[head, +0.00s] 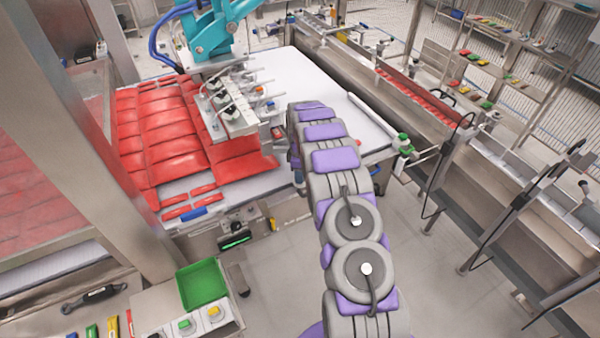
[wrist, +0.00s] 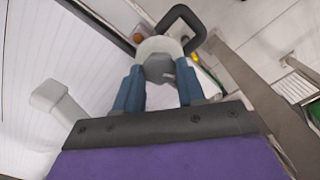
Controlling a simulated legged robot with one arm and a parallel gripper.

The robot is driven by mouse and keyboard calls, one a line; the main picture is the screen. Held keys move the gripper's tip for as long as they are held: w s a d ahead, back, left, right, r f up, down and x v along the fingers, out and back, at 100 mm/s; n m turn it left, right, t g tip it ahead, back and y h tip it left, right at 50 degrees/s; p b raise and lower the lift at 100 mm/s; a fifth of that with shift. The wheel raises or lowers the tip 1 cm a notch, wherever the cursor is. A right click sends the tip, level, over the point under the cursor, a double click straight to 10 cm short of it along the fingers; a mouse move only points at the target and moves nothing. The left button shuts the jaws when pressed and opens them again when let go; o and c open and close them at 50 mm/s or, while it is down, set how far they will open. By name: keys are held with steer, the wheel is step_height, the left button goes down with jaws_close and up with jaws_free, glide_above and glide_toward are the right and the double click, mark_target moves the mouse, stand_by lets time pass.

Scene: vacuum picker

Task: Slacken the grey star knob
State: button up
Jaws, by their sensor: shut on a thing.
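In the wrist view my gripper (wrist: 159,70) has its two blue fingers closed on a grey knob (wrist: 158,66) at the side of the white table. Part of the knob shows between the fingertips; its star outline cannot be made out clearly. A pale rounded piece (wrist: 160,46) sits just beyond the fingertips.
A black loop handle (wrist: 184,17) stands just beyond the knob. The white table (head: 310,75) carries red packs (head: 165,135) under a teal picker arm (head: 212,35) with its suction head (head: 230,112). A steel conveyor (head: 420,95) runs along the right. A green tray (head: 203,284) stands front left.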

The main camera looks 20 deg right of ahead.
steer(key=shift+w+r+n, duration=0.1)
steer(key=shift+n, duration=0.3)
steer(key=o, duration=1.1)
steer(key=shift+c, duration=0.2)
step_height(320, 180, up, 17)
stand_by(0.4)
